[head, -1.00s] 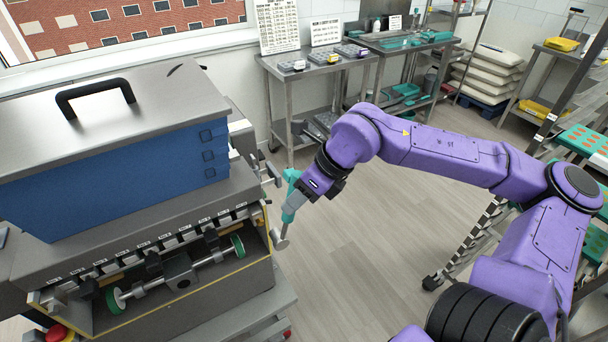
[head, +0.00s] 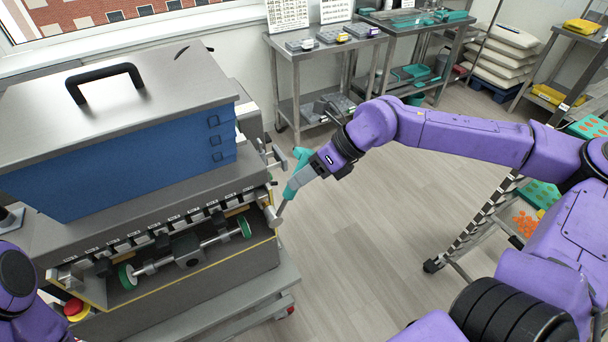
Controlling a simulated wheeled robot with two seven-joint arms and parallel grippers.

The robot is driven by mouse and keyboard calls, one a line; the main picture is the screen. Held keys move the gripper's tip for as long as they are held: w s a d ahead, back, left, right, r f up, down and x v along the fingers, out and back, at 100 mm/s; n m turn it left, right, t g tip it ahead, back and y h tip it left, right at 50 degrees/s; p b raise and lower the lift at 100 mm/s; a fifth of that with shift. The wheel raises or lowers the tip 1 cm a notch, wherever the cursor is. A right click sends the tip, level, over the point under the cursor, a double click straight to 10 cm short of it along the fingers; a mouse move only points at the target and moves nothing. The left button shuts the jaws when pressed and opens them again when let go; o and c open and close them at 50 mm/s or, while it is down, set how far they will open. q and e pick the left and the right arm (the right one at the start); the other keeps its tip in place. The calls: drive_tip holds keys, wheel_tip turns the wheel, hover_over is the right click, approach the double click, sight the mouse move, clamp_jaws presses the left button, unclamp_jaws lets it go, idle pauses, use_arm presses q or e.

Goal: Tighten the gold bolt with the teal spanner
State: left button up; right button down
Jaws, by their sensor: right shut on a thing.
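My right gripper (head: 312,172) is shut on the teal spanner (head: 296,182) at the right end of the depositor (head: 160,262). The spanner slants, with its teal handle up at the gripper and its grey end pointing down at the machine's front right corner. The grey end (head: 276,214) is at or very near that corner; I cannot tell whether it touches. The gold bolt is not clear to see there; the spanner's end may cover it. My left arm shows only as a purple piece at the lower left, with its gripper out of view.
A blue hopper with a grey lid (head: 140,70) sits on the depositor. A red button (head: 74,307) is at its lower left. A steel bench (head: 330,45) with small items stands behind. A tray rack (head: 500,215) is at the right. The floor between is clear.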

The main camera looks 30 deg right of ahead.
drive_tip(key=shift+r, duration=0.1)
drive_tip(key=shift+w, duration=0.1)
idle(0.3)
drive_tip(key=shift+w, duration=0.9)
drive_tip(key=d+f+m+y, duration=0.1)
drive_tip(key=d+f+y, duration=0.3)
drive_tip(key=y, duration=0.1)
drive_tip(key=shift+d+f, duration=0.3)
drive_tip(key=shift+d, duration=0.1)
drive_tip(key=shift+s, duration=0.1)
